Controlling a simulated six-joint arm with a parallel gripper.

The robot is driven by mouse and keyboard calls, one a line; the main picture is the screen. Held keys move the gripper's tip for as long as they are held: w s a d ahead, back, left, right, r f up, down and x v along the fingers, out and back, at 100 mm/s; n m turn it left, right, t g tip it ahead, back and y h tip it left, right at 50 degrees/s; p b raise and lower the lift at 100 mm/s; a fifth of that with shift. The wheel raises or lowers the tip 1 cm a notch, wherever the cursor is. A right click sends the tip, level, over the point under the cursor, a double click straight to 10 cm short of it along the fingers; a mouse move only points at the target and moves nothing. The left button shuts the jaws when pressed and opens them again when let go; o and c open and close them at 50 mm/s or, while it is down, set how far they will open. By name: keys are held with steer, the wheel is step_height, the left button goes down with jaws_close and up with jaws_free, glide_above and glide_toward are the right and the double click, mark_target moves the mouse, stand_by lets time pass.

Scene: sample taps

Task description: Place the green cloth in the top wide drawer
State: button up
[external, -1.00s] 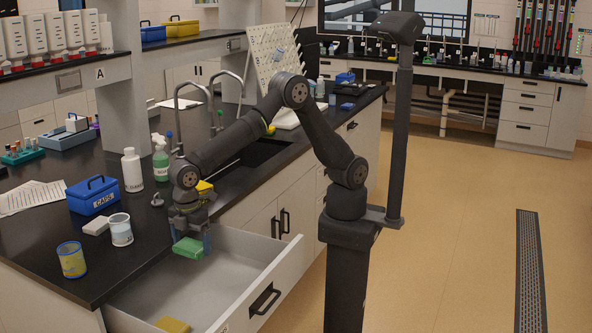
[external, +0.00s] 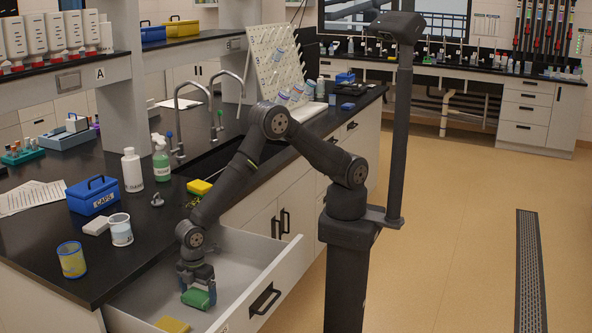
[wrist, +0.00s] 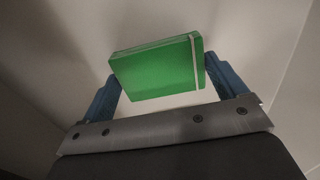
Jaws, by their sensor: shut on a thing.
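The green cloth (external: 197,298) is a folded block with a pale band across it. My gripper (external: 197,286) is shut on it and holds it low inside the open wide drawer (external: 262,277). In the wrist view the green cloth (wrist: 158,68) sits between the two blue fingers of my gripper (wrist: 160,80), with the pale drawer inside behind it. I cannot tell whether the cloth touches the drawer floor.
A yellow folded cloth (external: 173,325) lies in the drawer near its front corner. On the black counter above stand a yellow-and-blue cup (external: 72,260), a white cup (external: 120,230) and a blue caps box (external: 93,195). A yellow-green sponge (external: 199,187) is by the sink.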

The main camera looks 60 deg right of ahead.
mark_target(199, 295)
steer(key=shift+f, duration=0.7)
steer(key=shift+f, duration=0.1)
steer(key=o, duration=0.7)
step_height(199, 295, up, 12)
